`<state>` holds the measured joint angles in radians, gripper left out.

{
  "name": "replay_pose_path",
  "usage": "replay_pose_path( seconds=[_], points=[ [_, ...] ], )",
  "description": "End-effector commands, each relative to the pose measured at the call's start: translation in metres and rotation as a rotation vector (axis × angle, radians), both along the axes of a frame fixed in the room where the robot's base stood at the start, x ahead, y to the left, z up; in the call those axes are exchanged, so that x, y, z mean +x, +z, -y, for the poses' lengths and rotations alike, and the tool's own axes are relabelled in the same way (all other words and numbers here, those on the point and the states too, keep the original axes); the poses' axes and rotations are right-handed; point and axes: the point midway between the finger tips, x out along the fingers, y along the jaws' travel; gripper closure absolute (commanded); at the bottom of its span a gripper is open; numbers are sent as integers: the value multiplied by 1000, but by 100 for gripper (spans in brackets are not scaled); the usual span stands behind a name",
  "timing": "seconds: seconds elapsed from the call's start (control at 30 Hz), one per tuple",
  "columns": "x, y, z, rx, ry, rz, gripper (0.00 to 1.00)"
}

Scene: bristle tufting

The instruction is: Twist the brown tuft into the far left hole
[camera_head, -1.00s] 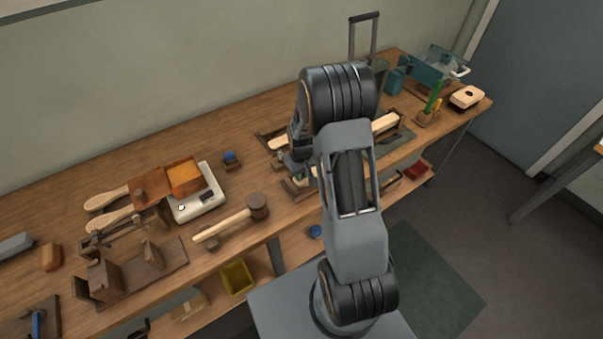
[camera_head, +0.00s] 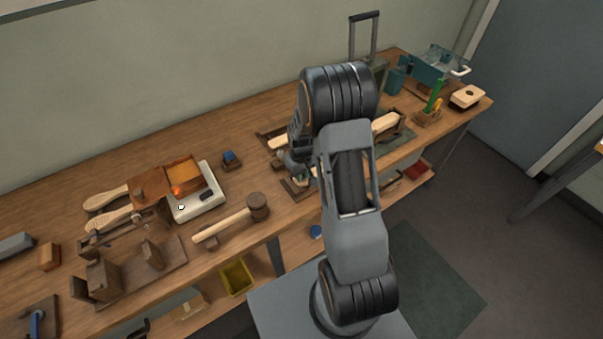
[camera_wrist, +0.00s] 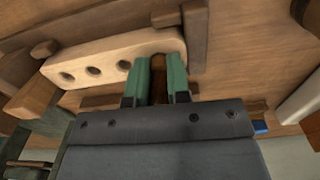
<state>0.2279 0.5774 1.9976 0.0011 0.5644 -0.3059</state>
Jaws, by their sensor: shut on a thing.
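My gripper (camera_wrist: 157,84) has green fingertips that are shut on the brown tuft (camera_wrist: 159,88), a dark brown strip between them. The pale wooden brush block (camera_wrist: 108,62) lies across the upper left of the wrist view. Three open holes show in a row along it. The fingertips and tuft are at the block's right end in that view; I cannot tell whether the tuft is inside a hole there. In the head view the pale block (camera_head: 386,123) shows on both sides of my arm, which hides its middle and most of the gripper.
A green upright item (camera_head: 434,95) stands to the right. The bench front between mallet and arm is fairly clear.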

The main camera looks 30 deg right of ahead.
Motion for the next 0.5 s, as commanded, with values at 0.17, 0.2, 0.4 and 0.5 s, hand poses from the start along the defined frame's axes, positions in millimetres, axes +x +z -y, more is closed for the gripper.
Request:
replay_pose_path(
  seconds=[0.17,0.2,0.4,0.5],
  points=[
    [0,0,0,0,0,0,100],
    [0,0,0,0,0,0,100],
    [0,0,0,0,0,0,78],
    [0,0,0,0,0,0,68]
  ],
)
